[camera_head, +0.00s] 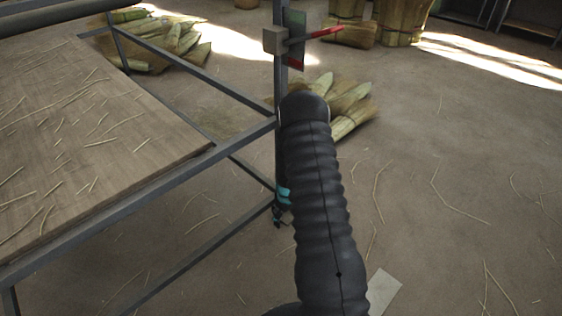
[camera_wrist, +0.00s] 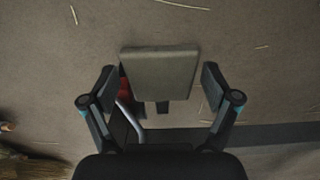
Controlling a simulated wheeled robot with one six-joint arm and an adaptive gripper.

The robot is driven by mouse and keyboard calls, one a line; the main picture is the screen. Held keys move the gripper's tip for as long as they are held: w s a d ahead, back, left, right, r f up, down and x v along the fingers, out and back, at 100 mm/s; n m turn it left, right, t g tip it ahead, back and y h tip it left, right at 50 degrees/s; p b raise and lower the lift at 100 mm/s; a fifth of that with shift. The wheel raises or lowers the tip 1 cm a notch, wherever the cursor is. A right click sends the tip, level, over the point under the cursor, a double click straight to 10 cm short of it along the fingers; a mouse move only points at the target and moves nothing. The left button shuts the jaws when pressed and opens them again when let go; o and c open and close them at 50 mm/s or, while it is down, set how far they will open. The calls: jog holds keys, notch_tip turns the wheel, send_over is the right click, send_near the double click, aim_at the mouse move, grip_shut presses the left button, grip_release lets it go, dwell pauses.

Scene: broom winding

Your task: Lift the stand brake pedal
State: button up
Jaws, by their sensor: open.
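A flat grey-beige pad (camera_wrist: 160,70), which looks like the stand brake pedal, shows in the wrist view. A red part (camera_wrist: 125,88) and a curved metal rod (camera_wrist: 130,117) show at its left side. My gripper (camera_wrist: 159,79) is open, with one finger on each side of the pad and a visible gap on both sides. I cannot tell its height relative to the pad. In the head view my gripper (camera_head: 283,205) is low by the stand's leg, partly hidden behind my arm. The pedal is not visible there.
The stand's metal frame (camera_head: 190,77) and straw-strewn wooden board (camera_head: 95,140) fill the left. A red lever (camera_head: 325,32) sticks out from a post. Broom bundles (camera_head: 350,105) lie behind my arm. The floor at right is mostly clear, with loose straws.

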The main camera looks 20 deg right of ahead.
notch_tip(320, 180, up, 12)
notch_tip(320, 180, up, 21)
jog(key=m+t+p, duration=0.1)
jog(key=t+p, duration=0.1)
send_over(286, 216)
jog(key=s+a, duration=0.4)
jog(key=a, duration=0.2)
jog(key=shift+s+a+r, duration=0.2)
jog(key=shift+a+r, duration=0.15)
jog(key=shift+r, duration=0.15)
jog(key=shift+m, duration=0.3)
